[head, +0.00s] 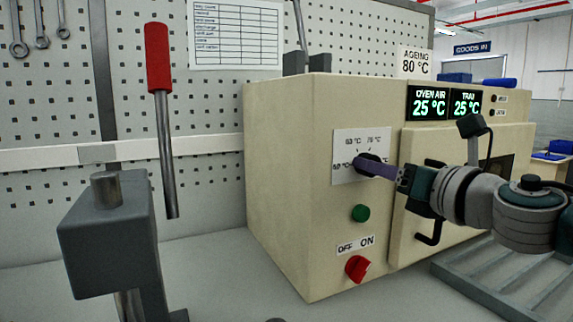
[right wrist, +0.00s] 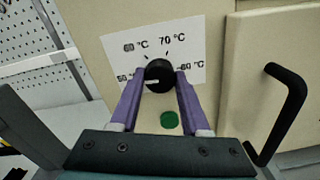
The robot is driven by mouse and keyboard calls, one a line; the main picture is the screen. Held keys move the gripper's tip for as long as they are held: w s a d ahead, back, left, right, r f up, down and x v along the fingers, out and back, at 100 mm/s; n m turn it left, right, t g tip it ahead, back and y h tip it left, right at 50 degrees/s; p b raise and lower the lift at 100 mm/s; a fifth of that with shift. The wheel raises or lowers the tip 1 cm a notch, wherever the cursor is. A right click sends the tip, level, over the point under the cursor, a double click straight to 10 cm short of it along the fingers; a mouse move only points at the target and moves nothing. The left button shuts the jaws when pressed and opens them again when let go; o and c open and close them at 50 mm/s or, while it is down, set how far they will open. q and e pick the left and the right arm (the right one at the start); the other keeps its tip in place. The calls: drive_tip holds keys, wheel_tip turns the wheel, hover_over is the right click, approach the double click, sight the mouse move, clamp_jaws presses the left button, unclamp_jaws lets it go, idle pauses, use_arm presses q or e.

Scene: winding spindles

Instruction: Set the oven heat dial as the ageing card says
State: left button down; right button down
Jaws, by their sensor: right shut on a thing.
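The ageing card (head: 415,62) on top of the cream oven (head: 290,180) reads 80 °C. The black heat dial (right wrist: 158,72) sits on a white scale plate (right wrist: 127,46) marked 50, 60, 70 and 80 °C. Its white pointer mark points left, toward the 50 °C label. My right gripper (right wrist: 158,90) is shut on the dial, with one purple finger on each side of it. In the head view, the fingers partly hide the dial and the plate's right side. My left gripper is not in view.
Two oven displays (head: 444,103) read 25 °C. A green round button or lamp (head: 360,213) and a red OFF/ON switch (head: 357,268) sit below the dial. The black door handle (right wrist: 283,110) is right of my gripper. A grey press-like block (head: 105,235) and red-handled lever (head: 158,60) stand left.

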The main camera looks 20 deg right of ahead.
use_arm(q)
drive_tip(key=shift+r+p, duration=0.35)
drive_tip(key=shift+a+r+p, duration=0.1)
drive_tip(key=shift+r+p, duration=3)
use_arm(e)
drive_tip(key=shift+m+y, duration=0.4)
drive_tip(key=shift+m, duration=16.5)
